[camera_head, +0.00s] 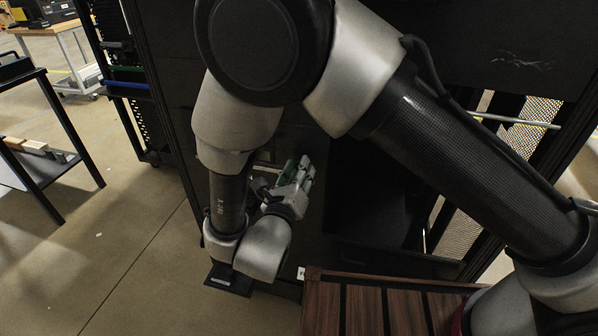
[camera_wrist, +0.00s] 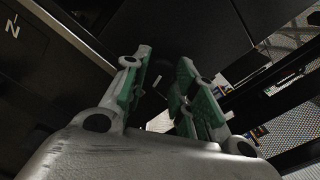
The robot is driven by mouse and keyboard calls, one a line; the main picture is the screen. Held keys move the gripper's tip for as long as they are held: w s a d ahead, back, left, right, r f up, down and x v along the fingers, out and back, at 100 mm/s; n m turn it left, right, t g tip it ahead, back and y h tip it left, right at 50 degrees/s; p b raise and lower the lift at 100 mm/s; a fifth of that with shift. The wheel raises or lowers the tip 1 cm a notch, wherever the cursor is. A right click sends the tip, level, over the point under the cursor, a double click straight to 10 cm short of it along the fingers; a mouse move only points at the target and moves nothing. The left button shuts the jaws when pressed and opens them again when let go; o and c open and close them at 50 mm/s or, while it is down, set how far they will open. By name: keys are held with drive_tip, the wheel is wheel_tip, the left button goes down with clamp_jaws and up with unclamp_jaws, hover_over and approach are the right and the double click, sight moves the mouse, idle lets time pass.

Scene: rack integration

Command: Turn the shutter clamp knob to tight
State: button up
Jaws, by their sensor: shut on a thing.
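My gripper (camera_head: 304,168) is at the front of the black rack (camera_head: 400,256), low and near the middle of the head view. In the wrist view its two green-padded fingers (camera_wrist: 164,62) stand a little apart and point at a dark panel. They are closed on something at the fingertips. I take this to be the shutter clamp knob, but its outline and marking cannot be made out against the black surface. My own arm covers much of the rack in the head view.
A wooden slatted surface (camera_head: 362,304) is at the bottom right, close to my arm. A dark table (camera_head: 45,150) stands at the left, and a shelf unit (camera_head: 135,85) is behind it. A small black plate (camera_head: 230,280) lies below my wrist. Open floor (camera_head: 120,240) is at the left.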

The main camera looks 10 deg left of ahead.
drive_tip(key=shift+f+m, duration=0.1)
drive_tip(key=shift+m, duration=0.5)
drive_tip(key=o, duration=1)
drive_tip(key=s, duration=0.4)
drive_tip(key=s+a, duration=0.1)
drive_tip(key=s, duration=0.7)
drive_tip(key=shift+a, duration=0.35)
